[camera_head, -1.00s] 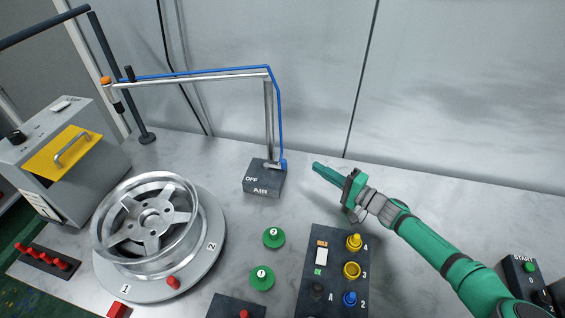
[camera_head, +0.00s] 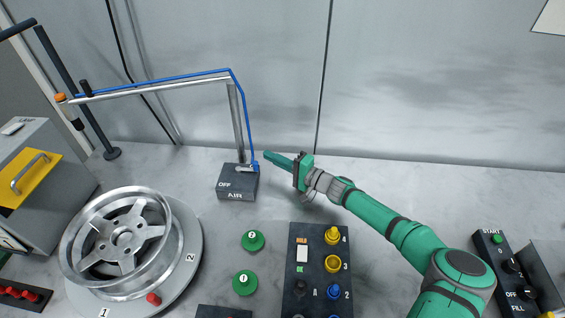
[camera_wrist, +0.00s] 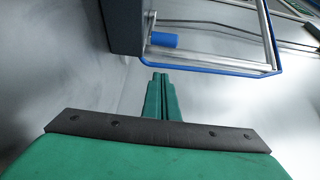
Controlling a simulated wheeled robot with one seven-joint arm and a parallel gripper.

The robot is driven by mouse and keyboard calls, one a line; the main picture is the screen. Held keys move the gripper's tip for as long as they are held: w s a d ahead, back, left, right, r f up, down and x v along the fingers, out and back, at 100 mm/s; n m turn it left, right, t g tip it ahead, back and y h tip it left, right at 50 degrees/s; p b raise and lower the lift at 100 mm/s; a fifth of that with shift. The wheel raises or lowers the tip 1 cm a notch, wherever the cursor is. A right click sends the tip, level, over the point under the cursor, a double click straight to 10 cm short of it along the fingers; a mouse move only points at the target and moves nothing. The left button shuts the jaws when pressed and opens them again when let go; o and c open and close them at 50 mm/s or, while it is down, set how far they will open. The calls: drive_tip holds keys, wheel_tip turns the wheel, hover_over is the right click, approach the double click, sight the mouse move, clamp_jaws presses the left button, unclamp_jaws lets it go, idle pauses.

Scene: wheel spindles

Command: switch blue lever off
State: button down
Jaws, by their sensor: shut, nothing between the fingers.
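The blue lever (camera_head: 255,167) sits at the right end of the top of the dark AIR box (camera_head: 237,188), at the foot of the metal post. The box is marked OFF at its top left. The lever's blue end also shows in the wrist view (camera_wrist: 164,40), beside the dark box (camera_wrist: 126,28). My green gripper (camera_head: 268,155) is just right of the lever, its fingers pointing left toward it. In the wrist view the fingertips (camera_wrist: 160,76) are together and empty, a little below the blue end in the picture. Whether they touch it I cannot tell.
A metal arm with a blue hose (camera_head: 160,80) reaches left from the post above the box. A wheel rim (camera_head: 118,240) lies on a turntable at left. A dark panel with knobs (camera_head: 315,268) and two green knobs (camera_head: 253,241) are in front. The wall stands behind.

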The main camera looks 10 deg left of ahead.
drive_tip(key=shift+w+a, duration=0.35)
drive_tip(key=shift+a, duration=0.3)
drive_tip(key=shift+s+a, duration=0.15)
drive_tip(key=shift+s, duration=0.85)
drive_tip(key=shift+s+a, duration=0.1)
drive_tip(key=shift+s, duration=0.9)
drive_tip(key=shift+s, duration=0.65)
